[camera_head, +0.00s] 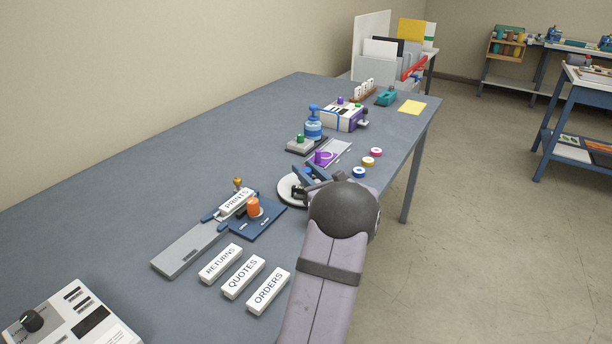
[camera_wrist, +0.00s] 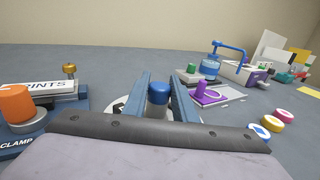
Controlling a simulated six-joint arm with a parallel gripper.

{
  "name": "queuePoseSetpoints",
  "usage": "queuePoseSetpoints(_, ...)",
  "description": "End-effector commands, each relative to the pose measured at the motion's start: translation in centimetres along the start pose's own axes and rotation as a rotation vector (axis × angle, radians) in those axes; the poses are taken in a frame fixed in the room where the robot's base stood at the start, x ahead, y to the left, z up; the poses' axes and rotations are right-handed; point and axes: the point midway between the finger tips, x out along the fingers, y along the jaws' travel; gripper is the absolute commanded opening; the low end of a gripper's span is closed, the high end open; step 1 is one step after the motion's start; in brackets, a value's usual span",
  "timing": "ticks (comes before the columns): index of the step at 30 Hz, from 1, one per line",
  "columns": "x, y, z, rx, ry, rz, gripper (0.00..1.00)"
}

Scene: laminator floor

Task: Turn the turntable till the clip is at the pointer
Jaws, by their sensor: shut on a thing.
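The turntable (camera_head: 285,190) is a white disc on the bench, mostly covered by my gripper and arm. A strip of its edge shows in the wrist view (camera_wrist: 119,101). My gripper (camera_head: 312,176) is over the disc, its two blue-grey fingers closed on an upright blue knob (camera_wrist: 158,92) that stands between them. A small dark mark or part shows at the disc's left in the wrist view; I cannot tell whether it is the clip. I cannot make out the pointer.
An orange-knobbed clamp plate (camera_head: 262,222) with a PRINTS block (camera_head: 236,203) is left of the disc. A purple-knobbed plate (camera_head: 338,150) lies behind it. Several coloured rolls (camera_head: 369,161) lie right. RETURNS, QUOTES and ORDERS blocks (camera_head: 243,277) lie in front.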

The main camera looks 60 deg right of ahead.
Motion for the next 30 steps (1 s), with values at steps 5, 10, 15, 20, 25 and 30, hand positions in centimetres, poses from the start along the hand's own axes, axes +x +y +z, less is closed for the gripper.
queuePoseSetpoints(5, 0.0, 0.17, -0.42, 0.0, -0.001, -0.085, 0.0)
queuePoseSetpoints(10, 0.0, 0.16, -0.42, -0.001, -0.002, -0.16, 0.0)
queuePoseSetpoints(15, 0.0, 0.13, -0.36, 0.0, -0.002, -0.219, 0.0)
queuePoseSetpoints(20, 0.0, 0.1, -0.24, -0.001, -0.001, -0.256, 0.0)
queuePoseSetpoints(25, -0.01, 0.04, -0.13, 0.0, -0.001, -0.278, 0.0)
queuePoseSetpoints(30, -0.03, 0.0, -0.05, 0.0, 0.0, -0.285, 0.0)
